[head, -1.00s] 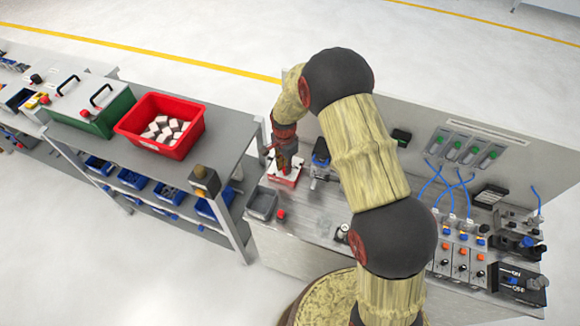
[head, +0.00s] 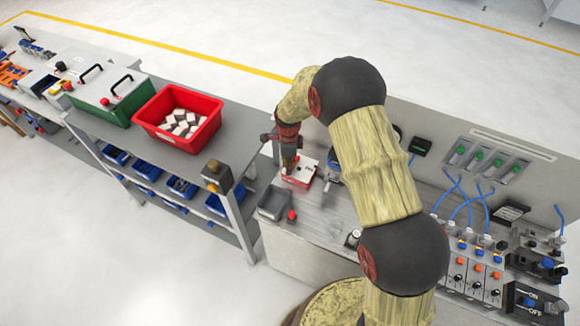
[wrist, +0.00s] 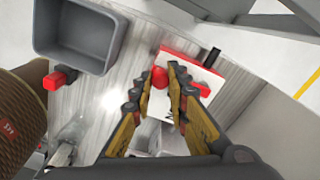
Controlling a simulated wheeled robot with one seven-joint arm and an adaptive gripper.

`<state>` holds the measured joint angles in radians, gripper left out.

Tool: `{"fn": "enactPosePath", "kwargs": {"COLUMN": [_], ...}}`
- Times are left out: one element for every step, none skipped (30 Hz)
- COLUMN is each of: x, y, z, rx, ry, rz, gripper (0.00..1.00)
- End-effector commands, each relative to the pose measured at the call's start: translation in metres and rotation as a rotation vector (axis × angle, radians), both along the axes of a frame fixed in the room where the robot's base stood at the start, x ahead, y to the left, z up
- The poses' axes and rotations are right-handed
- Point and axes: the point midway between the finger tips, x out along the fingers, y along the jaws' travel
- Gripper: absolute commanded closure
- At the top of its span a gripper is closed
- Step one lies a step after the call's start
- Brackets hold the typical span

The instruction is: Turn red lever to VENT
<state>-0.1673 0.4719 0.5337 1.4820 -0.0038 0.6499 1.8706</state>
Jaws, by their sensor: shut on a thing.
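The red lever (wrist: 160,77) shows in the wrist view at my fingertips, over a white plate with red edges. My gripper (wrist: 174,74), with yellow and dark fingers, is shut on the lever; the fingers hide much of it. In the head view my gripper (head: 289,163) points down at the red-and-white unit (head: 301,177) on the grey bench. The lever itself is too small and covered to make out there. I cannot read a VENT mark in either view, nor tell the lever's exact angle.
Valves with blue hoses (head: 465,200) fill the right side. A red crate (head: 150,133) stands on the left bench.

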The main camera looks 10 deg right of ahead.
Motion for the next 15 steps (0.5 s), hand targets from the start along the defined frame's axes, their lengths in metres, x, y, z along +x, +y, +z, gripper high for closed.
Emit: {"fn": "enactPosePath", "kwargs": {"x": [0.0024,0.0024,0.0025,0.0026,0.0026,0.0026,0.0027,0.0027,0.0028,0.0028,0.0029,0.0029,0.0029,0.0029,0.0027], "y": [0.0011,0.0012,0.0013,0.0013,0.0014,0.0014,0.0015,0.0015,0.0015,0.0015,0.0015,0.0015,0.0015,0.0014,0.0015], "z": [0.0015,0.0016,0.0016,0.0017,0.0017,0.0018,0.0018,0.0018,0.0019,0.0019,0.0019,0.0020,0.0020,0.0020,0.0019], "rx": [0.001,0.001,0.002,0.002,0.002,0.002,0.002,0.002,0.002,0.002,0.002,0.002,0.002,0.002,0.002], "ry": [-0.005,-0.005,-0.005,-0.005,-0.006,-0.006,-0.006,-0.006,-0.006,-0.006,-0.006,-0.006,-0.006,-0.006,-0.006], "rz": [-0.004,-0.005,-0.006,-0.006,-0.006,-0.006,-0.006,-0.006,-0.006,-0.006,-0.006,-0.006,-0.006,-0.005,-0.005], "gripper": [1.00,1.00,1.00,1.00,1.00,1.00,1.00,1.00,1.00,1.00,1.00,0.83,0.81,0.79,0.77]}}
